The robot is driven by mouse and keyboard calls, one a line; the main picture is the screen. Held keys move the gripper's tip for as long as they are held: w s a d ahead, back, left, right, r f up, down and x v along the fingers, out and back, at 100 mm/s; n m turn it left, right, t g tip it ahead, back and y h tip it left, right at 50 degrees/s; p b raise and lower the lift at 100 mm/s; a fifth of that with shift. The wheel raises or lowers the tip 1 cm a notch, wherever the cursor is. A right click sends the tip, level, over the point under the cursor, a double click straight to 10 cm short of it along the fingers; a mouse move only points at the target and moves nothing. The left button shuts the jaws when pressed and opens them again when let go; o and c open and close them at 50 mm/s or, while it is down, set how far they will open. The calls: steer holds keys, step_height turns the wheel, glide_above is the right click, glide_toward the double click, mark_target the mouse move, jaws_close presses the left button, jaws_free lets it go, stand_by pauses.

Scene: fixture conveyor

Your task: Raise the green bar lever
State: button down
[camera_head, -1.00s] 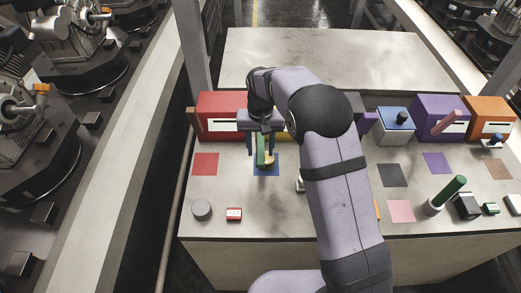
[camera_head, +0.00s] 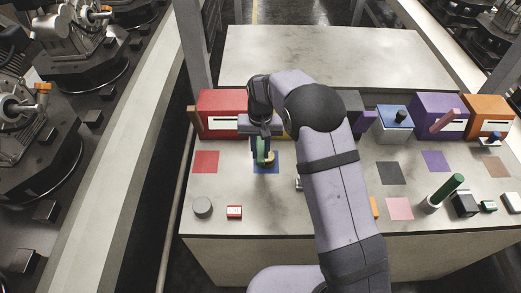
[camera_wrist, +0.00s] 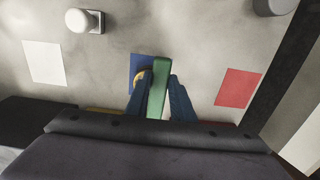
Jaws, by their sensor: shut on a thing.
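The green bar lever (camera_head: 261,153) stands at the front of a mostly hidden yellow box, over a blue square. My gripper (camera_head: 262,156) is at the lever, pointing down with one blue finger on each side. In the wrist view the green bar (camera_wrist: 159,82) lies between the two fingers (camera_wrist: 160,100), and its end sticks out past them. The gripper is shut on the bar. My gripper and arm hide the upper part of the lever and most of its box.
A red box (camera_head: 220,104) with a brown bar stands at left. Blue, purple (camera_head: 432,107) and orange boxes stand at right. A round yellowish piece (camera_wrist: 143,77) lies close beside the green bar.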

mark_target(260, 153)
steer(key=shift+w+r+g+p, duration=0.3)
steer(key=shift+r+g+p, duration=0.4)
steer(key=shift+p, duration=0.4)
steer(key=shift+w+r+g+p, duration=0.35)
steer(key=shift+r+g+p, duration=0.45)
steer(key=shift+p, duration=0.2)
steer(key=c, duration=1.5)
jaws_free()
steer(key=b+v, duration=0.2)
steer(key=v, duration=0.3)
steer(key=shift+r, duration=0.15)
steer(key=shift+v, duration=0.9)
steer(key=shift+c, duration=0.4)
